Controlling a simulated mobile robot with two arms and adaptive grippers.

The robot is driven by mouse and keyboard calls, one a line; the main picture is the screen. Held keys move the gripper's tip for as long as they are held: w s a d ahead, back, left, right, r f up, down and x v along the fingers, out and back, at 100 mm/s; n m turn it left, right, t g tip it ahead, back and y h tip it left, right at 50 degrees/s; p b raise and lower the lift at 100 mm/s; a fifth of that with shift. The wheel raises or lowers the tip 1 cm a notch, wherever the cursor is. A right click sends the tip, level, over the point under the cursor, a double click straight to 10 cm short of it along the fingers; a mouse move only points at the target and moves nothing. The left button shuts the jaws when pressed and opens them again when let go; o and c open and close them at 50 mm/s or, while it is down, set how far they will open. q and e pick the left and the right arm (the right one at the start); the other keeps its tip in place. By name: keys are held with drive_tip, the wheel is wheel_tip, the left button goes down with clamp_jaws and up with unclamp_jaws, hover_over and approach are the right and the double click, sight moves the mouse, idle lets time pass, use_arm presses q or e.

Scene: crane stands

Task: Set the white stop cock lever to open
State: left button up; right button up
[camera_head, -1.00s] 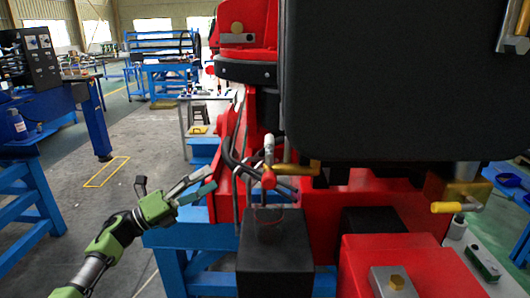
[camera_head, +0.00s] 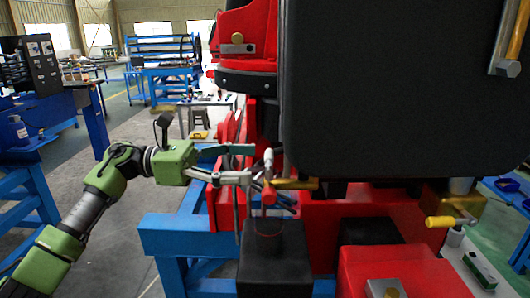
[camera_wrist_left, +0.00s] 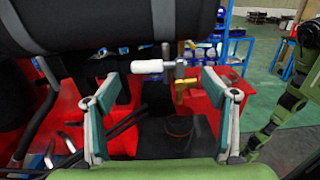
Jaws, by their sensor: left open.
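The white stop cock lever (camera_head: 268,158) stands roughly upright in the head view, above a red fitting beside a brass-coloured valve piece (camera_head: 296,184). In the left wrist view the white lever (camera_wrist_left: 147,66) lies sideways, attached at its right end to a metal stem. My left gripper (camera_head: 249,164) is open and empty, its fingertips close to the lever's left side. In the left wrist view the two fingers (camera_wrist_left: 160,104) are spread wide, with the lever ahead between them in the picture. I cannot tell whether they touch it. My right gripper is not in view.
A large black panel (camera_head: 400,90) hangs over the valve at the right. A black box (camera_head: 275,262) stands below it. Blue framing (camera_head: 180,240) lies under my left arm. A yellow-handled lever (camera_head: 441,221) is at the right. Dark hoses show near the fingers in the wrist view.

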sight(269, 161)
use_arm(q)
drive_tip(key=shift+d+p, duration=0.7)
drive_tip(key=shift+d, duration=1.55)
drive_tip(key=shift+c, duration=0.4)
drive_tip(key=c, duration=1.5)
drive_tip(key=shift+f, duration=0.1)
drive_tip(key=shift+c, duration=0.2)
